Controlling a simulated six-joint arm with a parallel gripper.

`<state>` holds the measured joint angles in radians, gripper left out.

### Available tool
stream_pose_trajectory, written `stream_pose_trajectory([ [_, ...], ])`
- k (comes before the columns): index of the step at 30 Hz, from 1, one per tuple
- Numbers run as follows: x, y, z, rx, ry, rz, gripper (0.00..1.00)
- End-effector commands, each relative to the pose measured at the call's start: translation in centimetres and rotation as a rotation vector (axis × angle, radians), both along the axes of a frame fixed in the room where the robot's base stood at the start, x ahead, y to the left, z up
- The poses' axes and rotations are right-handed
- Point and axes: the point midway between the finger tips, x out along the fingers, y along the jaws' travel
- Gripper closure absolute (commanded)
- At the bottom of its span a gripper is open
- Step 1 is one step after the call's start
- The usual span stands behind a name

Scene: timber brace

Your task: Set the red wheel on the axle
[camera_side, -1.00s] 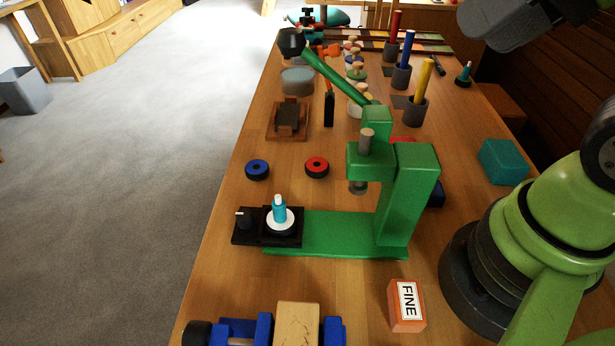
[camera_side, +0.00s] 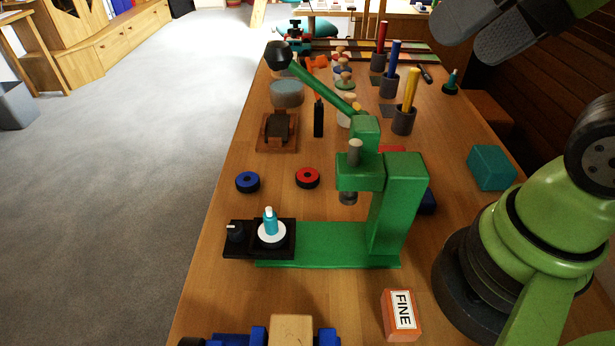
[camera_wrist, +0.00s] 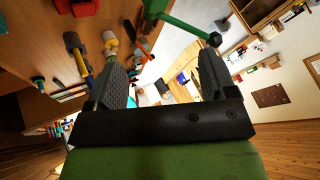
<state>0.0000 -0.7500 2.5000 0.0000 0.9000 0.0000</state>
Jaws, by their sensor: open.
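The red wheel (camera_side: 308,178) lies flat on the wooden table behind the green press (camera_side: 345,240), with a dark hole in its middle. A blue wheel (camera_side: 248,182) lies to its left. I cannot tell for sure which part is the axle. A blue frame with a wooden block (camera_side: 291,330) is cut off at the bottom edge; its axle is not clear. My gripper (camera_side: 486,34) is open and empty, high at the top right, far from the red wheel. In the wrist view its two grey fingers (camera_wrist: 164,85) stand wide apart, and the red wheel cannot be made out.
An orange FINE block (camera_side: 401,315) and a teal block (camera_side: 491,167) are at the right. Cups with coloured rods stand behind. The table's left edge is near.

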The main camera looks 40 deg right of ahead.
Motion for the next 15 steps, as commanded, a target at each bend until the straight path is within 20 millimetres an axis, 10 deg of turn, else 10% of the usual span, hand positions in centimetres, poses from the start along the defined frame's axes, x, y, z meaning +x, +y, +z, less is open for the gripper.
stream_pose_trajectory([
  [9, 0.5, 0.0, 0.1, 0.015, 0.011, -0.016, 0.23],
  [15, 4.9, 0.3, 0.5, 0.141, 0.117, -0.178, 0.23],
])
